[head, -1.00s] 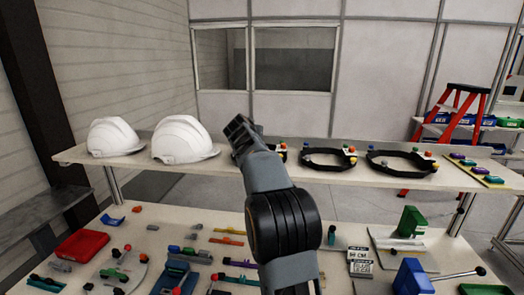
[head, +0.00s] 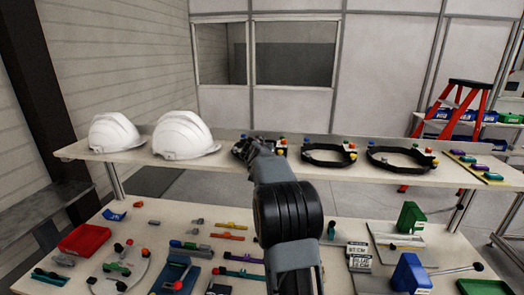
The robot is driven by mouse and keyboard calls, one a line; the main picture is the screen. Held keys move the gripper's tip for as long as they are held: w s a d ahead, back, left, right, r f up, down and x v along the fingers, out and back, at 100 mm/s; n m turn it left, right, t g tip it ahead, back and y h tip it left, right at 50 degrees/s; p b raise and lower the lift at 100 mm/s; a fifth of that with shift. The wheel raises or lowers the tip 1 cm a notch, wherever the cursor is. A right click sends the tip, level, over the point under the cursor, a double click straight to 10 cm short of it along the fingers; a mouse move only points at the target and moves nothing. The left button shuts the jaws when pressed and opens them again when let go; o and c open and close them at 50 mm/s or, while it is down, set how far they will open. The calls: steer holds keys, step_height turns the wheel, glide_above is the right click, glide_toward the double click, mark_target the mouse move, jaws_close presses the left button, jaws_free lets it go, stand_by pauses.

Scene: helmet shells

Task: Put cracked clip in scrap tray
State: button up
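My gripper (head: 246,152) is at the end of my raised arm, in front of the upper shelf, between the white helmets and the black headbands. Its fingers are small and dark against a black headband behind them, so I cannot tell whether it is open or shut. A red tray (head: 84,239) sits at the left of the lower table; it may be the scrap tray, but no label is readable. Several small clip-like parts lie on the table, among them an orange one (head: 229,236). I cannot tell which, if any, is cracked.
Two white helmets (head: 184,136) and black headbands (head: 328,154) stand on the upper shelf (head: 226,158). A green press (head: 410,217) and a blue press (head: 411,272) with a long lever stand at the right of the table. Fixtures and loose parts crowd the table's left and middle.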

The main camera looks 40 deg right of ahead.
steer(key=shift+f+b, duration=0.2)
steer(key=shift+b, duration=0.1)
steer(key=o, duration=0.9)
steer(key=shift+r, duration=0.1)
